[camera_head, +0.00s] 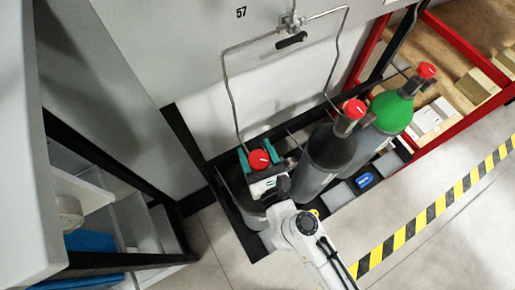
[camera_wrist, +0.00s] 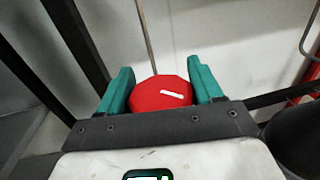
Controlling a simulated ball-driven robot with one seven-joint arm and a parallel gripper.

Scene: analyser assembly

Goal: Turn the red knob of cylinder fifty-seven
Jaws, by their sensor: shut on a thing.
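The red knob (camera_head: 259,160) of the cylinder under the wall number 57 (camera_head: 241,12) shows between the teal fingers of my gripper (camera_head: 257,158). In the wrist view the red knob (camera_wrist: 162,94), with a white mark slanting slightly, sits between the two teal fingers of my gripper (camera_wrist: 162,92). The fingers are shut on the knob, one on each side. The cylinder (camera_head: 241,199) below is dark and mostly hidden by my gripper and arm.
A dark cylinder (camera_head: 331,148) and a green-topped cylinder (camera_head: 392,112), each with a red knob, stand to the right in the black rack. A thin pipe (camera_head: 229,90) runs up the wall. A shelf unit (camera_head: 98,192) stands at left. Striped floor tape (camera_head: 432,211) lies at right.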

